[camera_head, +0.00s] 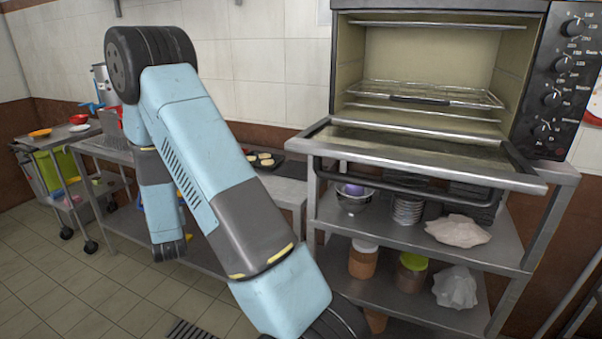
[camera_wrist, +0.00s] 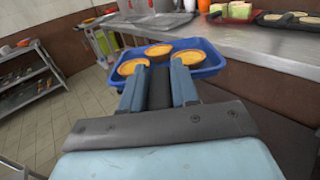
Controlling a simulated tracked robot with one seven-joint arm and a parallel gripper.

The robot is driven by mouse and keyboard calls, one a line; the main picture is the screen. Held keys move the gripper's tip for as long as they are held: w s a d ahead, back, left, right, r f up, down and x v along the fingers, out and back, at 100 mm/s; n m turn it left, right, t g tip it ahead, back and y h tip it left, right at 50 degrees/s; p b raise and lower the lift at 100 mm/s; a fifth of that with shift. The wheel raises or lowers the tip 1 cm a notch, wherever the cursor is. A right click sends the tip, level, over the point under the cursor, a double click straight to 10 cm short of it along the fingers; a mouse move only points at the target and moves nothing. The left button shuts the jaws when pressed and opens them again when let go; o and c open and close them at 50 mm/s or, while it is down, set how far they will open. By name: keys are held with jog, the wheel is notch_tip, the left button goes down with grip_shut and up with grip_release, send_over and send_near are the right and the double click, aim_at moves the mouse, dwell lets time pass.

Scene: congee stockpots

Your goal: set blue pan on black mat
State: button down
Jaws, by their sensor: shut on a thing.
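The blue pan (camera_wrist: 211,61) is a shallow blue tray ahead of my gripper (camera_wrist: 159,68) in the wrist view. It carries three round orange-topped things in pale cases, one (camera_wrist: 158,50) between the fingers. My fingers are shut at the pan's near side; the exact grip is hidden. The pan is beside the metal counter, over the floor side. In the head view, bits of blue (camera_head: 141,203) show beside my arm, which hides the rest. A flat black thing under pale round pieces (camera_head: 265,160) lies on the counter; I cannot tell whether it is the black mat.
The metal counter (camera_wrist: 245,42) runs along the wall and holds dishes at its far end. An oven (camera_head: 430,60) with its door (camera_head: 420,160) open stands right, above shelves of bowls and jars. A cart (camera_head: 60,150) with bowls stands far left. Tiled floor (camera_head: 60,290) is clear.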

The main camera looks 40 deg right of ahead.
jog(key=s+d+r+m+g+h, duration=0.2)
jog(key=d+m+g+h, duration=0.15)
jog(key=d, duration=1.15)
jog(key=s+d+r+m+g+h, duration=0.2)
jog(key=d+r+m+g+h, duration=0.15)
jog(key=d, duration=1.15)
jog(key=s+d+r+m+g+h, duration=0.2)
jog(key=d+m+g+h, duration=0.15)
jog(key=d, duration=1.25)
jog(key=shift+n+h, duration=0.25)
jog(key=shift+w+a+f, duration=0.1)
jog(key=shift+a+f, duration=0.05)
jog(key=shift+f, duration=2.3)
jog(key=shift+a+f, duration=0.1)
jog(key=shift+f, duration=2.3)
jog(key=c, duration=0.9)
grip_release()
jog(key=shift+o, duration=0.3)
